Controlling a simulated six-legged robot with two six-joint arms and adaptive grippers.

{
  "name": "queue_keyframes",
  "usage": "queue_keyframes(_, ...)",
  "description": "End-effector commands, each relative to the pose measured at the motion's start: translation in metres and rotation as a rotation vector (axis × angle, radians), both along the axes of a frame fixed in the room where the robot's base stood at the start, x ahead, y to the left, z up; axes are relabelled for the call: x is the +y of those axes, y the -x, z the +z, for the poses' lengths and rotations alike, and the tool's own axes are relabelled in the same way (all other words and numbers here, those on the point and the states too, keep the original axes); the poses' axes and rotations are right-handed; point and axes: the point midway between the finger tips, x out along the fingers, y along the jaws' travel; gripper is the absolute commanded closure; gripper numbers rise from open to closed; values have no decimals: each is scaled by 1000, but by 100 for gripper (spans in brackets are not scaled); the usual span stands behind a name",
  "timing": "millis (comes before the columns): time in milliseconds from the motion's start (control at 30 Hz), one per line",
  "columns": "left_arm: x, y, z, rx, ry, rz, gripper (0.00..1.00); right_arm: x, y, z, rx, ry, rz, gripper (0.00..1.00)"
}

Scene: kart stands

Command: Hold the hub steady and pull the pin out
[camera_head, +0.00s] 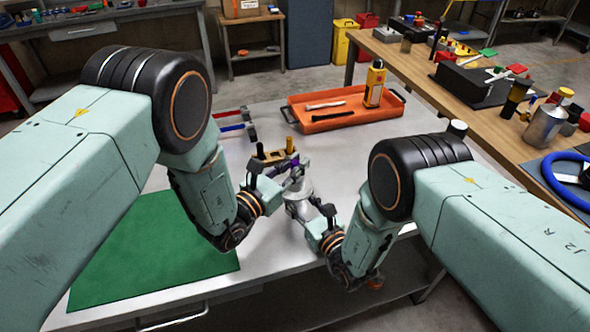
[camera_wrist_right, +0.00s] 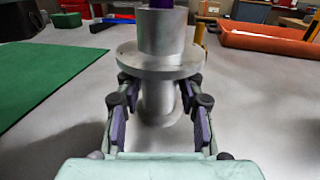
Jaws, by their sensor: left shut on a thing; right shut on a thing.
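In the right wrist view the hub (camera_wrist_right: 157,62) shows a wide flange, an upper cylinder and a narrower body below. My right gripper (camera_head: 317,216) is shut on the hub; in its wrist view the purple-padded fingers (camera_wrist_right: 160,108) sit on both sides of the body below the flange. My left gripper (camera_head: 292,178) is shut at the hub's top, on the pin, which its fingers largely hide. Something purple shows above the hub in the wrist view; I cannot tell whether it is pin or finger pad.
A holder with dark and yellow upright handles (camera_head: 272,156) stands just behind the hub. An orange tray (camera_head: 318,125) with tools and a yellow bottle (camera_head: 375,84) lies further back. A green mat (camera_head: 160,255) covers the left front.

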Motion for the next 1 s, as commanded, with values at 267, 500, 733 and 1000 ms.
queue_keyframes(267,-1,0,53,-5,-1,-1,100,0,0,1,-1,-1,0,100)
queue_keyframes(500,0,0,83,-3,0,-1,100,0,0,1,-1,-1,0,100)
queue_keyframes(733,0,0,90,0,0,0,100,0,0,1,-2,-1,0,100)
queue_keyframes(1000,0,0,90,-1,1,0,100,0,0,1,-1,-1,0,54)
